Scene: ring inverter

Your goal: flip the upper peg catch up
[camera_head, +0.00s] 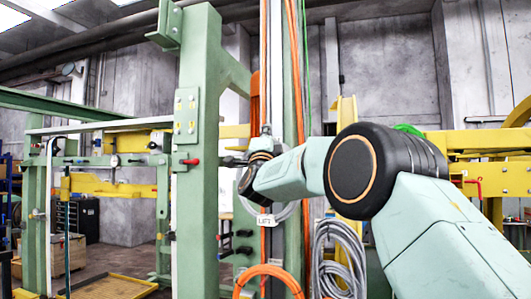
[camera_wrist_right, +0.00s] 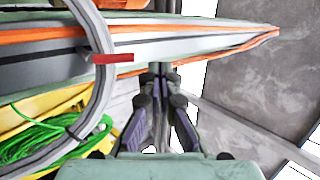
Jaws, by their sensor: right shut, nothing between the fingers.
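A green upright post (camera_head: 197,220) stands left of centre in the head view. A small red-tipped catch (camera_head: 190,161) sticks out of its upper part. My right gripper (camera_head: 232,161) is just right of the post at about the catch's height; its small dark fingers are hard to tell from the dark parts beside the post. In the right wrist view my right gripper (camera_wrist_right: 160,72) is shut and empty, its tips close to a long green-grey beam with orange edges. A red bar (camera_wrist_right: 113,58) lies left of the fingertips, partly beside a grey cable. My left gripper is not in view.
Orange (camera_head: 268,271) and grey (camera_head: 340,255) cable coils hang below my right arm. Dark pegs (camera_head: 243,250) stick out right of the post lower down. A yellow beam (camera_head: 490,140) is at the right. A yellow tray (camera_head: 108,287) lies on the floor at the lower left.

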